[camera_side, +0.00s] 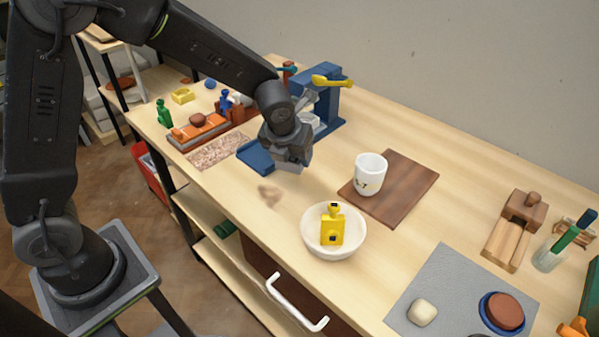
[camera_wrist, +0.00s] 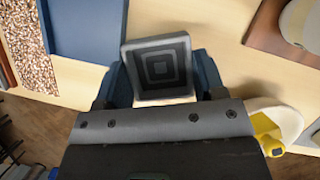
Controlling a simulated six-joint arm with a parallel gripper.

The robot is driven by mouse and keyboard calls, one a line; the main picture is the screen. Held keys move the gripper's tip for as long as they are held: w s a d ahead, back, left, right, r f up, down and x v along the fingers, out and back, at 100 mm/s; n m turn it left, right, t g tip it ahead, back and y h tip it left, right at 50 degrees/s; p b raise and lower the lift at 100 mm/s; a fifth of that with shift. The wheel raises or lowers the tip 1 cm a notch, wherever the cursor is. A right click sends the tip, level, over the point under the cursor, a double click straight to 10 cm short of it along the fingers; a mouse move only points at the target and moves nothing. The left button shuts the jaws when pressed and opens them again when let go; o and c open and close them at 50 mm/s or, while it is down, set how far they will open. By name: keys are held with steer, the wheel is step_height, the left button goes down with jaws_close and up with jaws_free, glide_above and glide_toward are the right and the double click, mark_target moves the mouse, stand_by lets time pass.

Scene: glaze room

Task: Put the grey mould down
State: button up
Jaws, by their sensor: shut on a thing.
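The grey mould (camera_wrist: 158,68), a square block with nested square grooves on its face, is between the two blue fingers of my gripper (camera_wrist: 162,84) in the wrist view. My gripper is shut on it. In the side view my gripper (camera_side: 291,163) hangs above the bench, right of a flat blue piece (camera_side: 255,156) and left of the brown board. A soft shadow lies on the bare wood below and left of it. The mould seems clear of the bench, but its lower edge is hard to make out in the side view.
A white bowl (camera_side: 314,242) holding a yellow bottle (camera_side: 332,229) stands nearby. A white mug (camera_side: 370,174) stands on the brown board (camera_side: 408,190). A blue press (camera_side: 322,105) stands behind my gripper, and a speckled slab (camera_side: 219,151) lies left. Bare wood (camera_side: 290,199) lies between.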

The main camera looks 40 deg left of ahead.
mark_target(300, 184)
steer(key=shift+w+d+f, duration=0.3)
steer(key=shift+d+f, duration=0.2)
steer(key=shift+d, duration=0.35)
steer(key=shift+f, duration=2)
steer(key=shift+f, duration=0.15)
steer(key=o, duration=0.9)
steer(key=shift+o, duration=0.2)
